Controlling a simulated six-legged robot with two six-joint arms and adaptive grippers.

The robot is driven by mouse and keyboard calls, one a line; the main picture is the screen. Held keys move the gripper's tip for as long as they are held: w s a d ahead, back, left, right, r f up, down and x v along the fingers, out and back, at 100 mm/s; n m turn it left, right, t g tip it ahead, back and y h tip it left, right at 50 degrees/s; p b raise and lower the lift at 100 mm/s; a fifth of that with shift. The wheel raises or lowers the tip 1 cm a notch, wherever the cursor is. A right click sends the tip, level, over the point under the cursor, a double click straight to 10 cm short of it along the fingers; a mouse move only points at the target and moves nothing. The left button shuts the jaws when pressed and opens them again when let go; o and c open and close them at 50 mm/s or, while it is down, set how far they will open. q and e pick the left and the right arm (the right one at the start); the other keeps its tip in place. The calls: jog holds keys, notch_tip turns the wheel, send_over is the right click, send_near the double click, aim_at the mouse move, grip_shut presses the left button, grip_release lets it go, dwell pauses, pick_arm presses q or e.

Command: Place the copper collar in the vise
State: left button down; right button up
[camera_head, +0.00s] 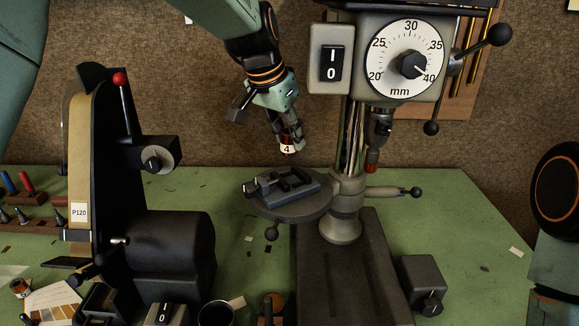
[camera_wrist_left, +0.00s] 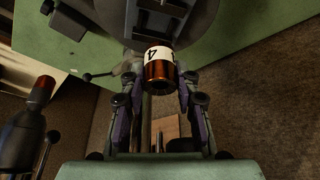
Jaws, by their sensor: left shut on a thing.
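The copper collar (camera_wrist_left: 159,72) is a short shiny copper cylinder with a white band marked 4. My left gripper (camera_wrist_left: 157,84) is shut on it, one finger on each side. In the head view the collar (camera_head: 287,148) shows small at the tips of my left gripper (camera_head: 289,138), above the vise and apart from it. The vise (camera_head: 282,186) is a dark grey block with a slot, lying on the round drill press table (camera_head: 291,208). In the left wrist view the vise (camera_wrist_left: 158,17) shows partly at the top, beyond the collar. My right gripper is not in view.
The drill press (camera_head: 347,150) stands right of the vise, its red-tipped chuck (camera_head: 372,150) hanging close by. A belt sander (camera_head: 130,200) stands at the left. A cup (camera_head: 215,314) and a small grey box (camera_head: 422,280) are in front. The green bench (camera_head: 450,200) is mostly clear at right.

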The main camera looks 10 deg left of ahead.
aim_at(287, 155)
pick_arm(q)
notch_tip(287, 155, down, 3)
jog(key=shift+a+r, duration=0.1)
jog(key=shift+r, duration=0.1)
jog(key=shift+d+f, duration=0.25)
jog(key=f, duration=0.3)
jog(key=shift+s+d+f, duration=0.2)
jog(key=shift+f, duration=0.05)
jog(key=shift+s+a+f, duration=0.1)
jog(key=shift+s+a, duration=0.05)
jog(key=shift+a, duration=0.05)
jog(key=c, duration=1.4)
grip_release()
jog(key=shift+w+f, duration=0.1)
jog(key=shift+w, duration=0.1)
jog(key=o, duration=0.4)
jog(key=shift+w+d, duration=0.15)
jog(key=shift+w, duration=0.05)
jog(key=shift+c, duration=0.2)
jog(key=shift+o, duration=0.3)
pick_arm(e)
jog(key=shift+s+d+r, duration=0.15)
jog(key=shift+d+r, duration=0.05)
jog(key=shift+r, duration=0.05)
pick_arm(q)
jog(key=shift+s+r, duration=0.15)
jog(key=shift+r, duration=0.05)
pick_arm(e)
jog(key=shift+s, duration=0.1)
